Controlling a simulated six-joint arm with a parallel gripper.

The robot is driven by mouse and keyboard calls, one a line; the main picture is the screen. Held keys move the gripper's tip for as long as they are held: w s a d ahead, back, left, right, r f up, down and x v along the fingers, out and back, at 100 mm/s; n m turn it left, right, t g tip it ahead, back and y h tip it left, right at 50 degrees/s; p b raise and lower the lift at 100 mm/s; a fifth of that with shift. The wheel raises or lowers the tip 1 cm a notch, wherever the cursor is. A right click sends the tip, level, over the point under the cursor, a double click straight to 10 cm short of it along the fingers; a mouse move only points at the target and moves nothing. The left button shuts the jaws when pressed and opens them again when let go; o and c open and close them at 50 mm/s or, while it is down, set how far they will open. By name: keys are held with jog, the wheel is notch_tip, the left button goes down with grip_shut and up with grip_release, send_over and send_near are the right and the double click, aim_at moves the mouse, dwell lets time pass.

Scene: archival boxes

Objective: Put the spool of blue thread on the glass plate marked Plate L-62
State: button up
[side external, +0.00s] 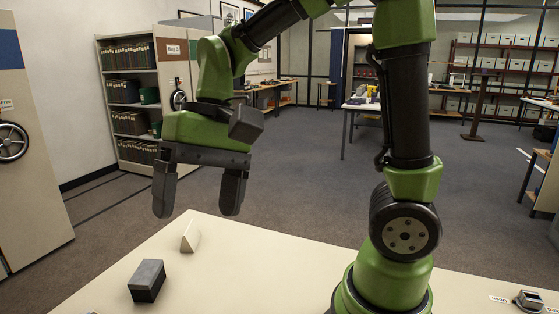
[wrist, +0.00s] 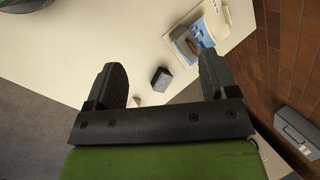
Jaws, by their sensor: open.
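My gripper (side external: 197,209) is open and empty, held above the table with its fingers pointing down. In the wrist view my gripper (wrist: 162,68) has its two fingers wide apart. I cannot make out the spool of blue thread in either view. I cannot make out a glass plate marked Plate L-62 either. A pale item with light blue parts (wrist: 187,48) lies near the right finger in the wrist view; it is too small to identify.
A dark grey block (side external: 147,281) and a small cream wedge (side external: 190,236) stand on the cream table (side external: 270,260) below my gripper. The block (wrist: 161,79) also shows between the fingers in the wrist view. A small metal device (side external: 528,300) sits beside labels at the right.

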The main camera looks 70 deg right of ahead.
jog(key=s+d+r+n+t+h, duration=0.1)
jog(key=s+d+r+t+h, duration=0.1)
jog(key=s+d+r+t, duration=0.2)
jog(key=shift+s+d+t+h, duration=0.3)
jog(key=shift+s+d+t, duration=0.2)
jog(key=shift+s+t, duration=1.35)
jog(key=shift+s+g, duration=0.2)
jog(key=shift+g, duration=0.05)
